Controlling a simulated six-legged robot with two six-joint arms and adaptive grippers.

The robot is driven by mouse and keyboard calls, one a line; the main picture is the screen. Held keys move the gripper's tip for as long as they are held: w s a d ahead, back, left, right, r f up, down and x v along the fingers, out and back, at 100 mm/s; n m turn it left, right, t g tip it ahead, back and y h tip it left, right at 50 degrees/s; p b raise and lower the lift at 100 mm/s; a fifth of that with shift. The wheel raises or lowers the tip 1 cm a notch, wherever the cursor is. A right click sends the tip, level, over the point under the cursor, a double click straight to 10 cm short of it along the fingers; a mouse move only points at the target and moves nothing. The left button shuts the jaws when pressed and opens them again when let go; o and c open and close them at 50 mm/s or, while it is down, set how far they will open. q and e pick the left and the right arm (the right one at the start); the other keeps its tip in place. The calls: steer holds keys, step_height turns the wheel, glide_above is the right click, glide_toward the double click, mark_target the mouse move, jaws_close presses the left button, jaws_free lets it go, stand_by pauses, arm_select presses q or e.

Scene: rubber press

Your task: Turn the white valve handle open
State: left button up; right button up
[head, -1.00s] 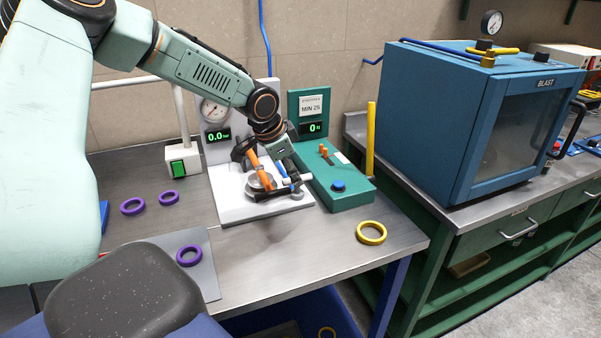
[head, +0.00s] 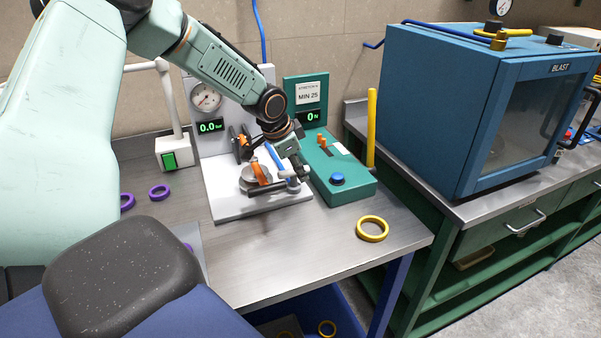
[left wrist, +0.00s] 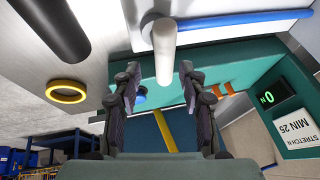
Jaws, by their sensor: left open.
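The white valve handle is a pale round bar (left wrist: 164,52) in the left wrist view, pointing between my fingers. My left gripper (left wrist: 158,75) is open, with one dark finger on each side of the bar and visible gaps. No clear grip on it shows. In the head view my left gripper (head: 296,172) reaches down over the front right of the white press stand (head: 235,206). There the gripper largely hides the white handle. My right gripper is not in view.
A blue tube (left wrist: 240,18) and a black bar (left wrist: 55,25) lie close to the handle. The green tester (head: 340,190) stands just right of the gripper. A yellow ring (head: 372,229) lies on the bench. The blue blast cabinet (head: 420,110) stands at right.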

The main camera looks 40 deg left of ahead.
arm_select(q)
steer(key=shift+w+a+f+b, duration=0.15)
steer(key=shift+w+a+f, duration=0.1)
steer(key=shift+f, duration=0.4)
steer(key=shift+w+a+f+b, duration=0.15)
steer(key=shift+w+a+f, duration=0.1)
steer(key=shift+f, duration=0.4)
steer(key=shift+d+r, duration=0.2)
steer(key=shift+d, duration=0.15)
steer(key=shift+a+f, duration=0.15)
steer(key=shift+a, duration=0.1)
steer(key=c, duration=0.5)
steer(key=shift+w, duration=0.1)
jaws_close()
